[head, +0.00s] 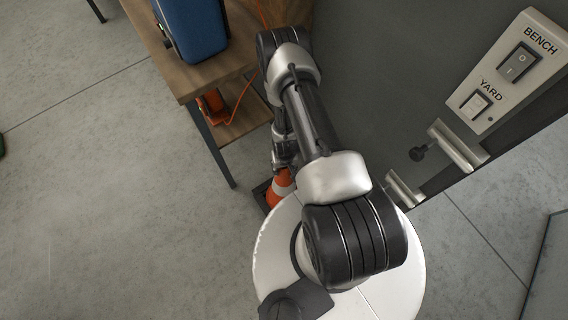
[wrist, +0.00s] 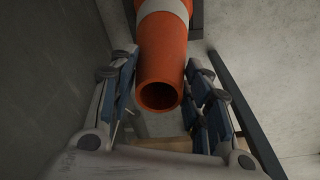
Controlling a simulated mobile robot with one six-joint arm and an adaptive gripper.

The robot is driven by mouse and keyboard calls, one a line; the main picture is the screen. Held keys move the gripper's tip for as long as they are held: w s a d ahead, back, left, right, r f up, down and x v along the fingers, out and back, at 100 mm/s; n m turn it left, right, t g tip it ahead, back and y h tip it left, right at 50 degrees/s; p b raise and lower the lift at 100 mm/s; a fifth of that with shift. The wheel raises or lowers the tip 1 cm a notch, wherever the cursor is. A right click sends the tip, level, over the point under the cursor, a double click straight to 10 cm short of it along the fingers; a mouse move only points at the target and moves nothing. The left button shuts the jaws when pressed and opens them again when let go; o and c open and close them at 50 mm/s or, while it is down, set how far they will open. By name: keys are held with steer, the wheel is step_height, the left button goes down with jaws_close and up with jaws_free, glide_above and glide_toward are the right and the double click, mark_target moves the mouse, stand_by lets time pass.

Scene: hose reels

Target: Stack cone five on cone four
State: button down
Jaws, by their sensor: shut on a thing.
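An orange cone with a white band (head: 281,188) shows low beside the bench leg in the head view, partly hidden behind my arm. Part of a dark square base shows beside it. In the wrist view the cone (wrist: 162,55) runs away from the camera, with its round open tip facing me. My gripper (wrist: 160,75) has a finger on each side of the cone near its top and is shut on it. No number shows, and I cannot tell a second cone apart. Whether the base touches the floor is hidden.
A wooden bench (head: 185,75) with a blue case (head: 192,30) stands at the upper left; an orange item (head: 212,104) and cord are on its lower shelf. A dark panel with a BENCH/YARD switch box (head: 510,70) is at right.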

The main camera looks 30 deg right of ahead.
steer(key=shift+f, duration=1.95)
steer(key=c, duration=1.1)
jaws_free()
steer(key=shift+f, duration=0.1)
steer(key=o, duration=0.3)
steer(key=shift+o, duration=0.2)
step_height(320, 180, up, 12)
steer(key=s, duration=0.1)
steer(key=shift+s+a, duration=0.2)
steer(key=shift+a, duration=0.1)
